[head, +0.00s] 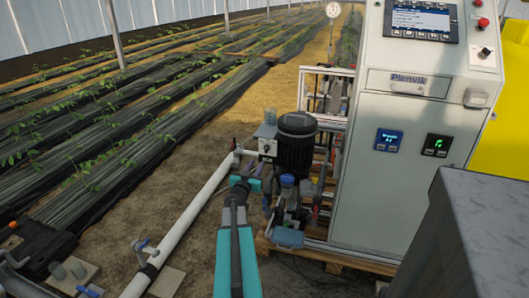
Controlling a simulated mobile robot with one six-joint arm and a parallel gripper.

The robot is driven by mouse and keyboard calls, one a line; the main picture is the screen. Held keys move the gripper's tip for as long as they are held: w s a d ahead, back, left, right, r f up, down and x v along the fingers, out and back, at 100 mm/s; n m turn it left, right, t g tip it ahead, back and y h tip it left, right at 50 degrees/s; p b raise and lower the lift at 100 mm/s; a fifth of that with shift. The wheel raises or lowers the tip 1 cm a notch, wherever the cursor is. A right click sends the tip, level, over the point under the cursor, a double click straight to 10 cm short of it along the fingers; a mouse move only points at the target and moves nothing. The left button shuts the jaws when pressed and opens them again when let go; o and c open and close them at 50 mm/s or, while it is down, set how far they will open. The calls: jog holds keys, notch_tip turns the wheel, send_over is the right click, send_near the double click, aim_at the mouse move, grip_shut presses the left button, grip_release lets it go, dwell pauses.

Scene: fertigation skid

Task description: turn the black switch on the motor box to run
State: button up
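The motor box (268,134) is a small light grey box on the left side of the black motor (296,146). A small dark switch (265,149) shows on its front face; it is too small to read its position. My gripper (246,176) is at the end of my teal and dark arm, just below and a little left of the motor box in the picture. It appears apart from the switch, but depth is hard to judge. Its fingers are too small and dark to tell whether they are open or shut.
A white control cabinet (395,165) with displays and knobs stands to the right of the motor. A white pipe (190,218) runs diagonally at the left of my arm. Blue-topped pump parts (288,212) sit below the motor. A grey box (475,230) fills the lower right.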

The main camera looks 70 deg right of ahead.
aim_at(266, 148)
jog(key=shift+w+d+b, duration=0.15)
jog(key=shift+w+d, duration=0.05)
jog(key=shift+d, duration=3.1)
jog(key=shift+w+d+b, duration=0.15)
jog(key=shift+d, duration=3.15)
grip_shut()
